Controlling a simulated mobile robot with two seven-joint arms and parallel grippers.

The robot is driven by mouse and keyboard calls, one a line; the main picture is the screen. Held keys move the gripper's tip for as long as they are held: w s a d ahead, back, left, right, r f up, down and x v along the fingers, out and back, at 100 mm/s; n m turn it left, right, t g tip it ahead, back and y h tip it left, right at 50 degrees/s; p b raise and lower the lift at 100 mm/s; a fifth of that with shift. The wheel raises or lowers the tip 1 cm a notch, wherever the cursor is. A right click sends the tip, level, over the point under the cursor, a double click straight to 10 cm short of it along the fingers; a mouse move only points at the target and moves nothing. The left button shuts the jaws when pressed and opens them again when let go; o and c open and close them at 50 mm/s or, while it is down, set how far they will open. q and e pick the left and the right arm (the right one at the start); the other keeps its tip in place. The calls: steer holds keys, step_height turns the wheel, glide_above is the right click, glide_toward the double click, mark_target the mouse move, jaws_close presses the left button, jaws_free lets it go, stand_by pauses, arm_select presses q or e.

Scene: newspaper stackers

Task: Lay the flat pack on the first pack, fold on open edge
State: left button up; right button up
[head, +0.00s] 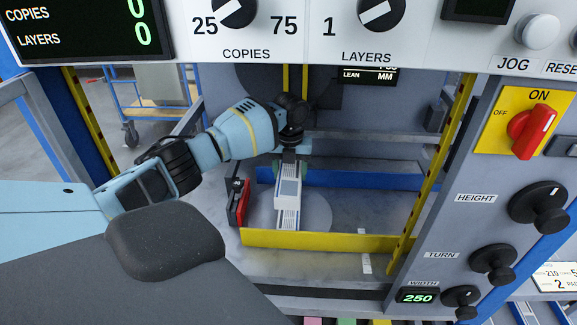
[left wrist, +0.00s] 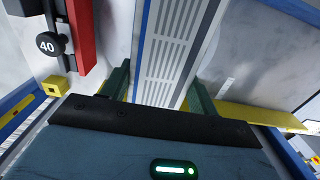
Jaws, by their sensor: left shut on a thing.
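A narrow white pack with grey print columns and a blue stripe (head: 288,190) is upright in the picture below my left gripper (head: 289,158). In the left wrist view the pack (left wrist: 172,50) runs between the two green fingers of my left gripper (left wrist: 158,92), which is shut on it. It is over the round grey turntable (head: 315,212) in the bay. A lower white printed part (head: 287,217) shows at its near end; I cannot tell whether this is a separate first pack beneath. The fold edge cannot be made out. My right gripper is not in view.
A yellow rail (head: 330,241) closes the bay's front and a blue rail (head: 390,181) its back. A red and black block (head: 238,203) stands close left of the pack; it also shows in the left wrist view (left wrist: 80,35). The turntable's right side is clear.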

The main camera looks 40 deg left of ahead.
arm_select(q)
steer(key=shift+d+r, duration=0.1)
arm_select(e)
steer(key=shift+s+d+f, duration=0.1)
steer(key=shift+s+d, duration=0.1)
